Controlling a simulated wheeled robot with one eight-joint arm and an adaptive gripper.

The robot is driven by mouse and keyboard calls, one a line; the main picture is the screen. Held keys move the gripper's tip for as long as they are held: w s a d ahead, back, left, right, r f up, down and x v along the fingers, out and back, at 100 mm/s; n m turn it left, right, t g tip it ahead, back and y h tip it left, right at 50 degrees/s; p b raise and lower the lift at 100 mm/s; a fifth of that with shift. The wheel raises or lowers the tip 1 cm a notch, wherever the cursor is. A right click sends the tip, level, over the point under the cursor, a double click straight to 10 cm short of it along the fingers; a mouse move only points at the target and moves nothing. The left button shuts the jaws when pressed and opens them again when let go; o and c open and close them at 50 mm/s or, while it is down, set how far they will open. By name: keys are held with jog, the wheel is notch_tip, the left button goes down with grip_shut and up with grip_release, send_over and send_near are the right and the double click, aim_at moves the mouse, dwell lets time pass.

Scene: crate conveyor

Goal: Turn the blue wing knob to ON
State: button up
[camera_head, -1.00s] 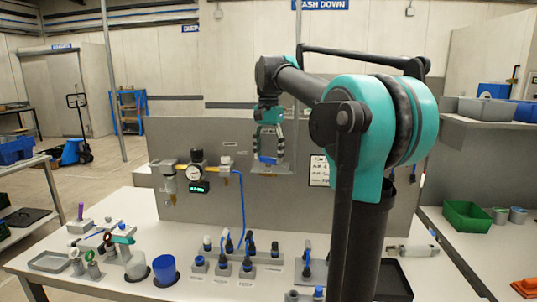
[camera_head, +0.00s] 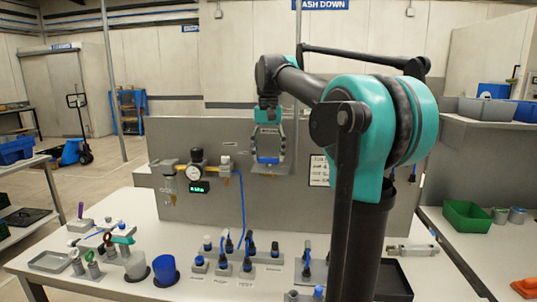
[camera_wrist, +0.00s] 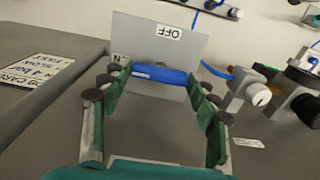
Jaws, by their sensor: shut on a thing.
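The blue wing knob (camera_wrist: 160,75) sits on a grey plate (camera_wrist: 150,40) on the panel. In the wrist view its bar lies crosswise between my fingers, its left end near a partly hidden label showing "N" (camera_wrist: 120,59). An upside-down OFF label (camera_wrist: 167,32) is at the plate's upper edge. My gripper (camera_wrist: 158,80) is shut on the knob, a finger at each end of the bar. In the head view my gripper (camera_head: 268,157) hangs in front of the panel, with the blue knob (camera_head: 268,161) between its fingertips.
Several blue-and-black fittings stand on the bench below. A blue cup (camera_head: 165,270) is at the front left. A printed sign (camera_head: 319,170) is at the right.

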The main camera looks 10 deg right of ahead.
jog(key=o, duration=1.2)
jog(key=shift+c, duration=0.2)
jog(key=shift+r, duration=0.1)
notch_tip(320, 180, up, 12)
dwell(0.3)
